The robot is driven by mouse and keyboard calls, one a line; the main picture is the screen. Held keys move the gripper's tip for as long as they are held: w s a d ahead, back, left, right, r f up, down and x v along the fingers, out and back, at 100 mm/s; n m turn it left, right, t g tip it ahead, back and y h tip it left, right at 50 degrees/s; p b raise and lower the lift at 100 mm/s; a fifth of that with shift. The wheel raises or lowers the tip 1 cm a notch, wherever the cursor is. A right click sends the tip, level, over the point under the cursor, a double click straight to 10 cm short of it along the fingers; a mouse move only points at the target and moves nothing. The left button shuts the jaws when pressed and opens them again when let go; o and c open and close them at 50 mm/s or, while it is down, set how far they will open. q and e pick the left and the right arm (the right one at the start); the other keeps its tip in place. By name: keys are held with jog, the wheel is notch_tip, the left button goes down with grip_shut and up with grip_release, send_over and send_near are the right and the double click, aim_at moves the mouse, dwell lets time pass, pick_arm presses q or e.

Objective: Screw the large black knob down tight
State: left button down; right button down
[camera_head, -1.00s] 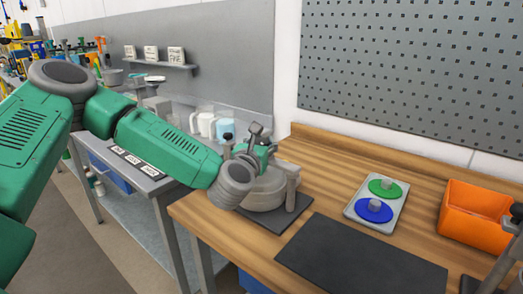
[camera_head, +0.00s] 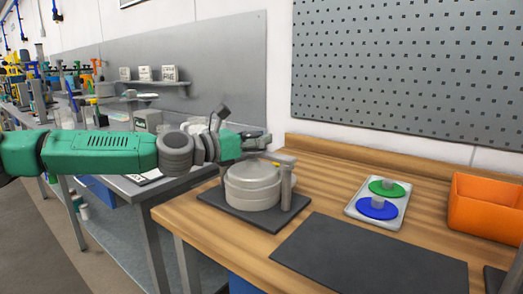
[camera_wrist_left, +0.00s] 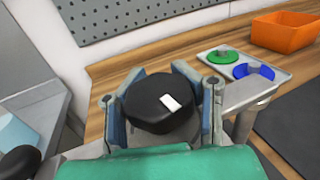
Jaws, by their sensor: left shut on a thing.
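The large black knob (camera_wrist_left: 160,103) is a thick round cap with a white mark on top, seen in the left wrist view. My left gripper (camera_wrist_left: 164,108) has its blue-grey fingers on either side of the knob and is shut on it. In the head view my left gripper (camera_head: 262,146) is above the grey round drum unit (camera_head: 255,185), near its upright post. The arm hides the knob there. The drum unit sits on a dark base plate (camera_head: 228,208) on the wooden bench. My right gripper is not in view.
A tray (camera_head: 375,222) holds a green disc (camera_head: 388,187) and a blue disc (camera_head: 377,208). An orange bin (camera_head: 488,211) stands at the right. A flat dark mat (camera_head: 365,262) lies in front. A grey post (camera_head: 517,270) shows at the right edge.

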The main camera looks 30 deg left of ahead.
pick_arm(q)
jog(key=shift+a+r, duration=0.1)
dwell(0.4)
jog(key=c, duration=1)
grip_release()
jog(key=shift+s, duration=0.1)
jog(key=shift+o, duration=0.2)
jog(key=shift+a, duration=0.15)
jog(key=v, duration=0.5)
jog(key=shift+s+a, duration=0.4)
jog(key=shift+a, duration=0.05)
jog(key=shift+s+a, duration=0.1)
jog(key=shift+s, duration=0.45)
